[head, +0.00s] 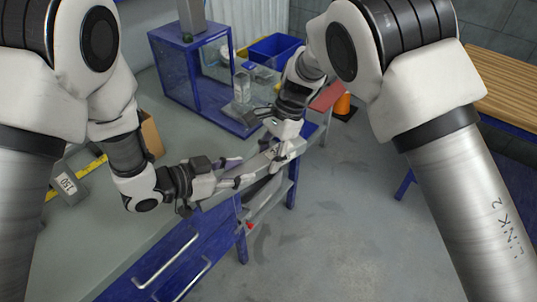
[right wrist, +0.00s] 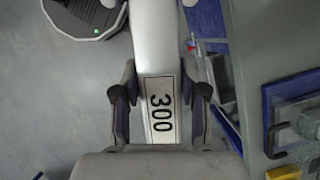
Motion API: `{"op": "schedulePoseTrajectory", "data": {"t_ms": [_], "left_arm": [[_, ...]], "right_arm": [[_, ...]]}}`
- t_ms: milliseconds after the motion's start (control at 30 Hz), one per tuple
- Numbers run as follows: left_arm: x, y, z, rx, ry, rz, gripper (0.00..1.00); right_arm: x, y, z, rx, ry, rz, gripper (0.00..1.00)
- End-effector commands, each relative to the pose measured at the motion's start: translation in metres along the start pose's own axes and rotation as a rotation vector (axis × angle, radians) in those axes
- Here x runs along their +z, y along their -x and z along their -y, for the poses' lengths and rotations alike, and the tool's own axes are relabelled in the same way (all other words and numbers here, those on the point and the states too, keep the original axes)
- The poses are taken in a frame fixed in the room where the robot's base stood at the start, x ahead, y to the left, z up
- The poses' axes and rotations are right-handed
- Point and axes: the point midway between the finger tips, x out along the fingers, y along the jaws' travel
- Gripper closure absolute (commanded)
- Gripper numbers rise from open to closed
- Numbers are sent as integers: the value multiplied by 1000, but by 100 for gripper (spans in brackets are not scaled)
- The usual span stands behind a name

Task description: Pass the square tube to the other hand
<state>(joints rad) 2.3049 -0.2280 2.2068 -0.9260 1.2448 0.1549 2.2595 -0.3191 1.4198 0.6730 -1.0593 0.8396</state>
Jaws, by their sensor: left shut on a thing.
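The square tube (head: 256,164) is a pale silver bar held out past the bench's front edge. My left gripper (head: 236,173) is shut on it from the left. My right gripper (head: 273,155) is at the tube's other part, beyond and to the right of the left one. In the right wrist view, the tube (right wrist: 155,45) runs up between the fingers of my right gripper (right wrist: 160,98), with a "300" label facing the camera. A narrow gap shows on each side, so this gripper looks open around the tube.
The grey bench (head: 120,225) with blue drawers lies at the left and below. On it are a block marked 150 (head: 66,184) and a cardboard box (head: 151,134). A blue frame (head: 188,75), clear bottle (head: 242,88) and blue bin (head: 274,49) stand behind.

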Motion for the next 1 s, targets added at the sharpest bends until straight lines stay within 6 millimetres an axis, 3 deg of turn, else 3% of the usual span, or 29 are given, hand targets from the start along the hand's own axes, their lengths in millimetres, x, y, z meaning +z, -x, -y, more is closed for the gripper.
{"op": "schedulePoseTrajectory", "data": {"t_ms": [67, 100, 167, 567, 1000], "left_arm": [[0, 0, -4, 15, -6, -2, 100], [0, 0, -4, 16, -6, -2, 50], [0, 0, -5, 16, -6, -1, 28], [0, 8, -2, 8, 0, -1, 27], [-1, 101, -1, 9, 1, -5, 27]], "right_arm": [[1, 1, 4, -13, -2, -1, 100], [1, 2, 5, -15, -3, -1, 100], [1, 2, 5, -15, -3, -2, 100], [1, 2, 3, -11, -2, -1, 100], [1, 1, 3, -9, -2, -1, 100]]}}
